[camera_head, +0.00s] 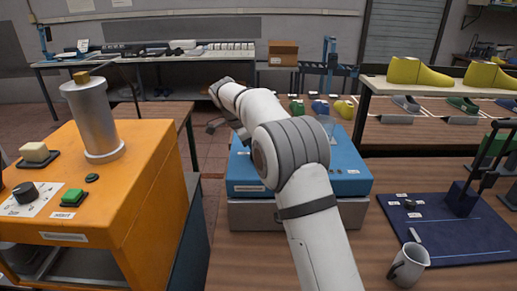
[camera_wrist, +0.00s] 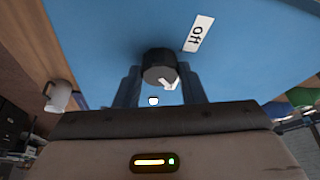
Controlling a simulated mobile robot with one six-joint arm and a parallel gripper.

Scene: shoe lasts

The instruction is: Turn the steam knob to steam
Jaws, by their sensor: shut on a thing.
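The steam knob (camera_wrist: 156,64) is a short black cylinder with a white pointer mark, on the blue surface (camera_wrist: 95,25) in the wrist view. My gripper (camera_wrist: 160,76) is shut on it, with one finger on each side. A white label reading "off" (camera_wrist: 198,33) lies above and to the right of the knob. A small white mark (camera_wrist: 153,101) shows below the knob between the fingers; I cannot read it. In the head view, the blue machine (camera_head: 345,182) stands behind my arm, which hides the gripper and knob.
An orange machine (camera_head: 150,190) with a metal cylinder (camera_head: 93,115), a black dial (camera_head: 24,192) and a green button (camera_head: 72,197) stands at left. A white jug (camera_head: 408,264) and a dark blue mat (camera_head: 440,225) are at right. Shoe lasts (camera_head: 415,72) stand on the shelf behind.

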